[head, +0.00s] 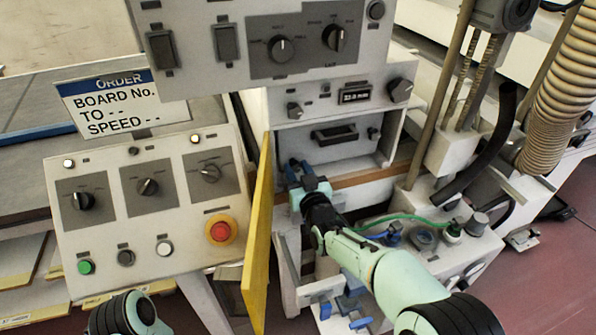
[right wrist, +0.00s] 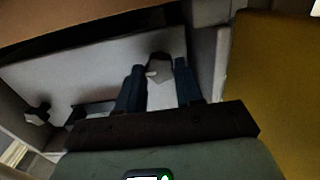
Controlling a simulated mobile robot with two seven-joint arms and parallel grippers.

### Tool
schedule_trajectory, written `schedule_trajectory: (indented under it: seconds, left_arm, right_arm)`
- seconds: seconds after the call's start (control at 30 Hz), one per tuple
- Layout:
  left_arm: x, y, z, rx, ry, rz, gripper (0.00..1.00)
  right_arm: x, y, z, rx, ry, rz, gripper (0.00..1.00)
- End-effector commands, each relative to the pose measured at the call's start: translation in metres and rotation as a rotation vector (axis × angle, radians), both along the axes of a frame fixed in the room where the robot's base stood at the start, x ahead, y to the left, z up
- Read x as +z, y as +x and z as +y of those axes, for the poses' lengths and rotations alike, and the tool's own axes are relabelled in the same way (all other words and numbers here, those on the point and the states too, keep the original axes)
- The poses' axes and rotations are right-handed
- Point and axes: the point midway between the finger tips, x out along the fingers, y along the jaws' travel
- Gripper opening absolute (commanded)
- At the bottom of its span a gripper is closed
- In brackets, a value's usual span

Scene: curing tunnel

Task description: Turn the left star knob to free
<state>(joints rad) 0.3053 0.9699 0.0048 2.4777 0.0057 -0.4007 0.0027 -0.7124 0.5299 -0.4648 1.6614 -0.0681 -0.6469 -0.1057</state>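In the head view my right gripper (head: 306,174) is at the lower left of the drawer-like panel (head: 315,158) and hides this knob. A second dark knob (head: 374,133) is at the panel's right; it also shows in the right wrist view (right wrist: 37,115). My left gripper is out of view.
A yellow panel (head: 257,240) stands close on the left of my right gripper. A brown ledge (head: 358,178) runs just below the panel. A dark handle (head: 335,134) sits between the knobs. Hoses and a green cable (head: 410,217) lie to the right.

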Motion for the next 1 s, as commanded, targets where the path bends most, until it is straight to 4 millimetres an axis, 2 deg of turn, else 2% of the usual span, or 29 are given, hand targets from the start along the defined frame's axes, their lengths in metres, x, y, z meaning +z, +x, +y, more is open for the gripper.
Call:
schedule_trajectory:
  seconds: [0.03, 0.07, 0.1, 0.37, 0.57, 1.0]
  left_arm:
    - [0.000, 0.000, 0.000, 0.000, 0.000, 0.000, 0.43]
    - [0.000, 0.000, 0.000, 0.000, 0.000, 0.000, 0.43]
    - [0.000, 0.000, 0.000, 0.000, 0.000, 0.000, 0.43]
    - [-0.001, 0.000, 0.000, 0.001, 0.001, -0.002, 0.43]
    - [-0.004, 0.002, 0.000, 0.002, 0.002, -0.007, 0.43]
    - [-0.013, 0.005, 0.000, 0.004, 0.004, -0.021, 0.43]
  right_arm:
    - [0.000, 0.000, 0.000, 0.000, 0.000, 0.000, 0.18]
    - [0.000, 0.000, 0.000, 0.000, 0.000, 0.000, 0.08]
    - [0.000, 0.000, 0.000, 0.000, 0.000, 0.000, 0.04]
    - [0.000, 0.000, 0.000, 0.000, -0.017, -0.007, 0.04]
    - [0.000, 0.000, 0.000, -0.001, -0.094, -0.033, 0.04]
    - [-0.001, -0.001, 0.002, -0.001, -0.455, -0.149, 0.04]
